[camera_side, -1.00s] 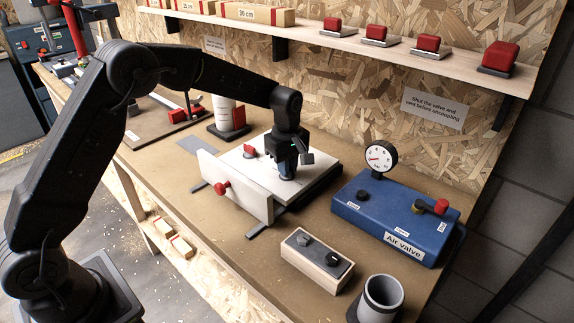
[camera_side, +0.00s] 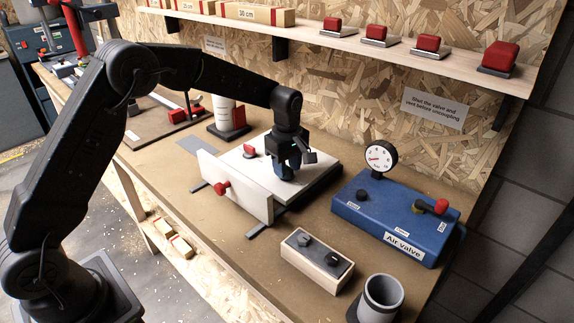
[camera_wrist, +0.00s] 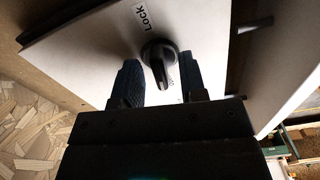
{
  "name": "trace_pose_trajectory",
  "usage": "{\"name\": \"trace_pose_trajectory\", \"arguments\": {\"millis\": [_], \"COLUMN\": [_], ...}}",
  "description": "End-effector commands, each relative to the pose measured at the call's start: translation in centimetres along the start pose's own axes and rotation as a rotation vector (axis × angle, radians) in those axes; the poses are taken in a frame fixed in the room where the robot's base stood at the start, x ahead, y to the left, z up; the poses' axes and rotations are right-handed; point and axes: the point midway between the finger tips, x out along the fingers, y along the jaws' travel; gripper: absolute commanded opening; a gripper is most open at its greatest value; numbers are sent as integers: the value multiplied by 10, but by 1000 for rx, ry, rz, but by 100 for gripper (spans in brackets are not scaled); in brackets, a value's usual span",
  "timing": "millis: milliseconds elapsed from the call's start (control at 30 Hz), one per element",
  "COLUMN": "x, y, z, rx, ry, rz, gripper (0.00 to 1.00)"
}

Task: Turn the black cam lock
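The black cam lock (camera_wrist: 158,56) is a round knob with a raised tab, on a white panel near a "Lock" label (camera_wrist: 146,14) in the wrist view. The tab points down toward my gripper, slightly right. My gripper (camera_wrist: 160,84) is open, one blue finger on each side of the tab, with gaps visible. In the side view my gripper (camera_side: 288,176) points down close over the white panel (camera_side: 318,180) and hides the cam lock. Contact with the panel cannot be told.
A white upright plate (camera_side: 240,190) with a red knob (camera_side: 222,188) stands in front of the panel. A small red part (camera_side: 249,151) is left of my gripper. The blue air valve box (camera_side: 390,222), a wooden switch box (camera_side: 316,262) and a grey cup (camera_side: 381,298) stand to the right.

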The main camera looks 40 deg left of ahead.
Motion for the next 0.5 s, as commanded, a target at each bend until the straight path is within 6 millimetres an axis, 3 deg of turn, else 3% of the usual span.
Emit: {"name": "trace_pose_trajectory", "arguments": {"millis": [267,500], "x": [-3,-40], "y": [0,1], "z": [0,0], "rx": [0,0], "ry": [0,1], "rz": [1,6], "gripper": [38,38]}}
